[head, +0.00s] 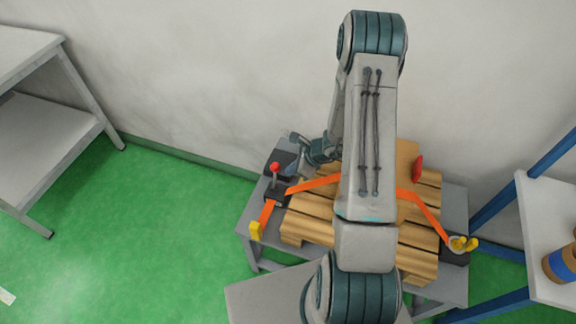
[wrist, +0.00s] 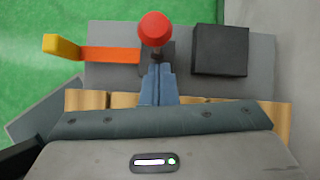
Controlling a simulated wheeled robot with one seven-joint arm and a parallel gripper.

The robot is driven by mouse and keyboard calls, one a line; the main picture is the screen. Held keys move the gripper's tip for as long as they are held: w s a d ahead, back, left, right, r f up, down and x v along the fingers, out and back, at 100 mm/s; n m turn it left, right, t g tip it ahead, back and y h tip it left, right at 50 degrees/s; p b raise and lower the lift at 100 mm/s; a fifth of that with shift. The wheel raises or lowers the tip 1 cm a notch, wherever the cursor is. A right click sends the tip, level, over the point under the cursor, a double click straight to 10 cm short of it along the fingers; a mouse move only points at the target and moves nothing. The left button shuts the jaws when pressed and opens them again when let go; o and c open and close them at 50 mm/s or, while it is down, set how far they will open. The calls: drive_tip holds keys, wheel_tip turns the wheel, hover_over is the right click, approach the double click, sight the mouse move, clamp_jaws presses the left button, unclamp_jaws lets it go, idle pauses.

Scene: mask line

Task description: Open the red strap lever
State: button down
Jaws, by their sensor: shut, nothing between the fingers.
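The red-knobbed strap lever (head: 275,168) stands up from a dark buckle base at the left end of the grey table in the head view. In the wrist view its round red knob (wrist: 154,28) is at the top centre, just beyond my fingertips. My gripper (wrist: 158,69) is shut and empty, its blue-grey fingers pointing at the lever; whether they touch its stem I cannot tell. The orange strap (head: 313,184) runs from the buckle over the wooden slatted load. Its short end (wrist: 110,55) leads to a yellow hook (wrist: 62,47). My arm hides the strap's middle.
A black block (wrist: 220,50) sits on the table beside the lever. The wooden load (head: 415,235) fills the table's middle, with a red disc (head: 418,167) on it. Another yellow hook (head: 463,243) is at right. Shelving (head: 45,140) stands at left; a blue-framed rack (head: 545,215) at right.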

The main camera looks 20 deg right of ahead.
drive_tip(key=shift+w+a+r, duration=0.25)
drive_tip(key=shift+a, duration=0.25)
drive_tip(key=shift+r+p, duration=0.1)
drive_tip(key=shift+p, duration=0.2)
